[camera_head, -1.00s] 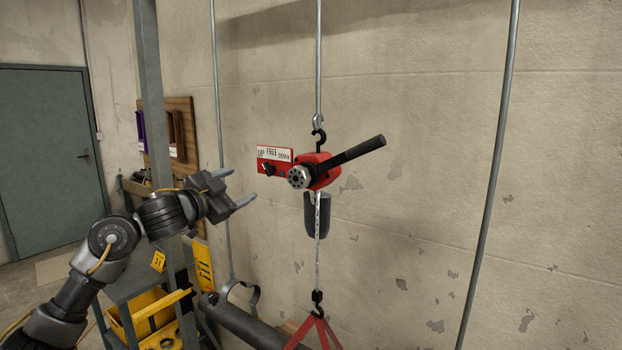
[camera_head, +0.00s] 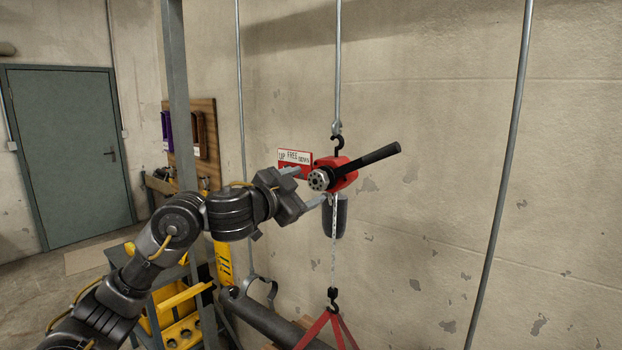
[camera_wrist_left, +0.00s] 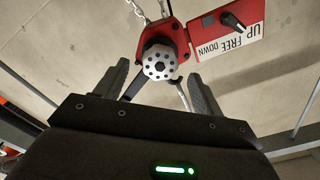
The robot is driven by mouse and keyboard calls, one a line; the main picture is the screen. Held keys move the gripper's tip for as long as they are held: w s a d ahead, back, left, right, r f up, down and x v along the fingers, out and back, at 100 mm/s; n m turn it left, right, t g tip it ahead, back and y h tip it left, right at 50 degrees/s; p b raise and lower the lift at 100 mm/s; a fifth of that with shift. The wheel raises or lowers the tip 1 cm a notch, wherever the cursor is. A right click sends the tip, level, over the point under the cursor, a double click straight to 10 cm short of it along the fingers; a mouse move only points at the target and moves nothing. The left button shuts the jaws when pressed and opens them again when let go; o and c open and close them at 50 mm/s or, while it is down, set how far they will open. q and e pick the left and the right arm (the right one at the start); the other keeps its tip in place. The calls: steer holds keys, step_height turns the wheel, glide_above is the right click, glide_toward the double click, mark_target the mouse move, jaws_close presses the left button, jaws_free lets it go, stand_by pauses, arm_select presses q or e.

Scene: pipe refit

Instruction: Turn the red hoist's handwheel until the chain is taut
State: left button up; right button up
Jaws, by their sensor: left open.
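The red hoist (camera_head: 343,176) hangs from a hook on a vertical rod, with a long black lever pointing up to the right. Its round metal handwheel (camera_head: 318,180) with dark holes faces me. My left gripper (camera_head: 308,187) is open and empty, its fingers pointing at the handwheel. In the left wrist view the handwheel (camera_wrist_left: 160,62) shows ahead, between and beyond the open fingertips (camera_wrist_left: 160,82). I see no contact with it. The chain (camera_head: 333,240) runs down to a black hook on red slings (camera_head: 328,325) and looks straight. The right gripper is not in view.
A red plate with an UP, FREE, DOWN label (camera_head: 295,156) and a black selector knob (camera_wrist_left: 233,20) sits beside the hoist. A dark pipe (camera_head: 262,318) lies below. A grey post (camera_head: 176,90) stands left, near a yellow bin (camera_head: 178,298). A conduit (camera_head: 507,160) runs at right.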

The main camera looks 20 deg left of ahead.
mark_target(314, 182)
arm_select(q)
steer(key=x, duration=0.3)
steer(key=shift+w+p, duration=0.3)
steer(key=shift+p, duration=0.05)
steer(key=shift+w+d, duration=0.1)
steer(key=shift+w, duration=0.4)
steer(key=shift+d, duration=0.1)
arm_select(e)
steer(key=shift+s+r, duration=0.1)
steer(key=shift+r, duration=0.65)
arm_select(q)
steer(key=shift+w+d, duration=0.15)
steer(key=shift+w, duration=0.05)
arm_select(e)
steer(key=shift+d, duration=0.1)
arm_select(q)
steer(key=c, duration=0.7)
steer(key=o, duration=0.7)
steer(key=shift+s, duration=0.1)
steer(key=shift+a, duration=0.2)
